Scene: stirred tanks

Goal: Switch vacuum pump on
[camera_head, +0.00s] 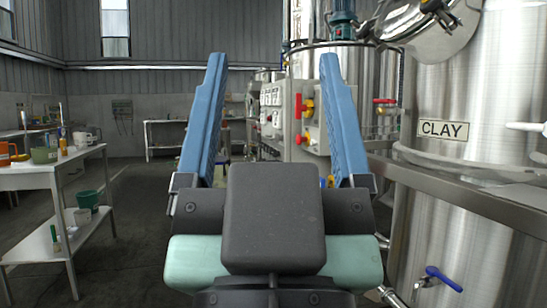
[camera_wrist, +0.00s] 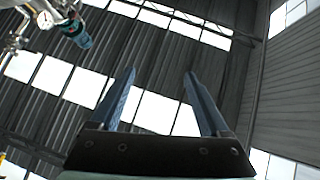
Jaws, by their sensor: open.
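My gripper (camera_head: 273,57) is open and empty, with its two blue fingers pointing up and away in the head view. It also shows in the wrist view (camera_wrist: 160,73) against the roof. A grey control panel (camera_head: 312,135) stands beyond the right finger, apart from it. It carries a red and yellow rotary switch (camera_head: 304,106) and other red and yellow parts lower down. The right finger hides part of the panel. I cannot tell which object is the vacuum pump or which switch belongs to it.
A steel tank labelled CLAY (camera_head: 443,129) stands close on the right, behind a grey rail (camera_head: 470,195). A blue-handled valve (camera_head: 443,278) is low on it. A white table (camera_head: 62,170) with pots and bottles is at left. The dark floor (camera_head: 135,215) between is clear.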

